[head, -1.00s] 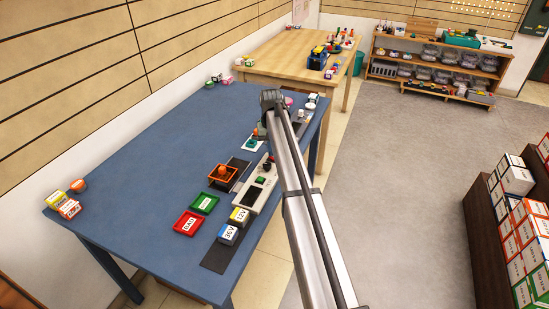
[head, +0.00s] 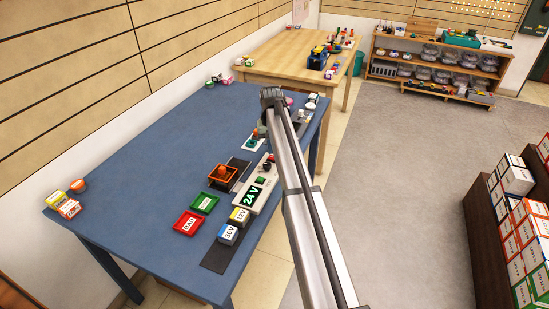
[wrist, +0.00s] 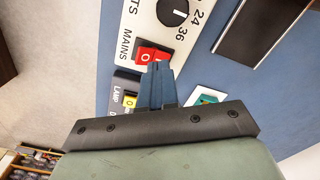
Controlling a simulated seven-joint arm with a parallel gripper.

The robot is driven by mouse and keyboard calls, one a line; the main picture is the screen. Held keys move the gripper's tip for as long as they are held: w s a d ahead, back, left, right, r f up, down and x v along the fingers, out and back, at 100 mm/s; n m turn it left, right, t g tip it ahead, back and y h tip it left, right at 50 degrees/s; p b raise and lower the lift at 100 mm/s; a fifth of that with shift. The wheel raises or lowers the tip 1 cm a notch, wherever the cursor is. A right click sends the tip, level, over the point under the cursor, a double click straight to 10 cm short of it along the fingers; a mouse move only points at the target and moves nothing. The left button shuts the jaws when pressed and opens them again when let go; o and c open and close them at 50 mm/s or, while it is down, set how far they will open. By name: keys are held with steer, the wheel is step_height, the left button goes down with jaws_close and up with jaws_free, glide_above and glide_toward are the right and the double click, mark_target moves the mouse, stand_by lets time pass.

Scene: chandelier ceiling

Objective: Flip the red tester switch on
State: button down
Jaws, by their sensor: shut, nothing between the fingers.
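The tester is a pale panel (head: 247,208) on the blue table, and its display (head: 254,193) is lit and reads 24 V. In the wrist view, its red rocker switch (wrist: 146,54) sits beside the word MAINS, below a black dial (wrist: 172,11). My gripper (wrist: 158,66) is shut and empty, with its fingertips at the switch's lower edge and covering part of it. I cannot tell whether they touch it. In the head view, my arm hides most of the gripper.
An orange tray (head: 222,177), a green tray (head: 204,203) and a red tray (head: 188,223) stand left of the tester. Blocks marked 12V (head: 240,215) and 36V (head: 228,234) stand at its near end. The table's left middle is clear.

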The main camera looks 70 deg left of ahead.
mark_target(272, 157)
steer(key=shift+r, duration=2.75)
